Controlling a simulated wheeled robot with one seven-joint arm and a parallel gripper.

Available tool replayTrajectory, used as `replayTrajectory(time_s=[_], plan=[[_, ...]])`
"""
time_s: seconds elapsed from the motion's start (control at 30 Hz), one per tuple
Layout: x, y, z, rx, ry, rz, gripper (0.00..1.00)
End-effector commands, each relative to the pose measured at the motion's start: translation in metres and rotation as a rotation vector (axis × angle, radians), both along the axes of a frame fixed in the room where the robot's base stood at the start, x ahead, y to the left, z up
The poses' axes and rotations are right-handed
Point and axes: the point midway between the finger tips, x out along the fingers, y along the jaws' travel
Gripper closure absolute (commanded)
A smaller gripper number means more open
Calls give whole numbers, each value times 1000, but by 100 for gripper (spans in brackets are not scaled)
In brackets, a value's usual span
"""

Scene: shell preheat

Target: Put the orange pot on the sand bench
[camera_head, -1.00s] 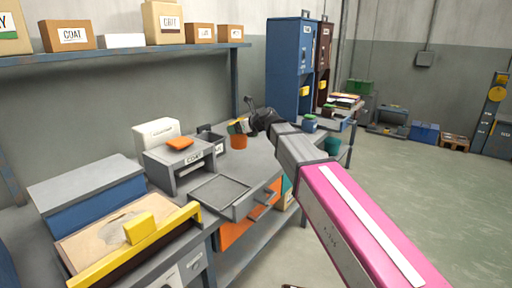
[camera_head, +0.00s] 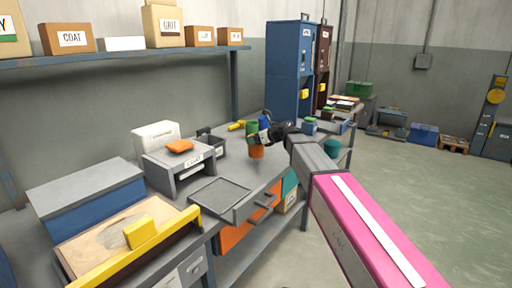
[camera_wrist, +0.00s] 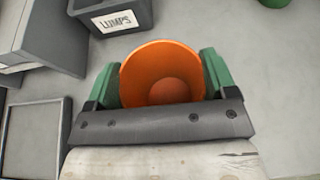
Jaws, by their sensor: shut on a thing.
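The orange pot (camera_head: 256,152) is near the front edge of the grey workbench in the head view. In the wrist view the pot (camera_wrist: 160,65) shows its round open mouth and hollow inside. My gripper (camera_wrist: 160,80) is shut on it, one green finger on each side. The gripper (camera_head: 264,138) is partly hidden by my wrist in the head view. I cannot tell for sure how far the pot is above the bench. A sand-filled box (camera_head: 80,272) with a yellow front rail and yellow block is at the lower left; it seems to be the sand bench.
A COAT stand (camera_head: 160,175) with an orange piece on top, a LUMPS bin (camera_wrist: 118,12) and an open shallow grey tray (camera_head: 222,192) lie between pot and sand. A green can (camera_head: 252,127) and yellow item (camera_head: 236,125) stand behind. A blue cabinet (camera_head: 288,75) is farther back.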

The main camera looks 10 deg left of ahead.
Motion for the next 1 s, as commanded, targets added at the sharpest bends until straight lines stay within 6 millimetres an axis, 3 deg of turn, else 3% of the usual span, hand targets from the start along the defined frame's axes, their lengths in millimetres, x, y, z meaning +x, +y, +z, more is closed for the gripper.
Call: replayTrajectory(time_s=[0.37,0.73,0.77,0.8,1.0], plan=[[0,0,-39,0,2,-1,66],[0,0,-42,0,1,0,66],[0,0,-42,0,0,0,12],[0,0,-42,0,0,0,0],[0,0,-41,0,0,0,0]])
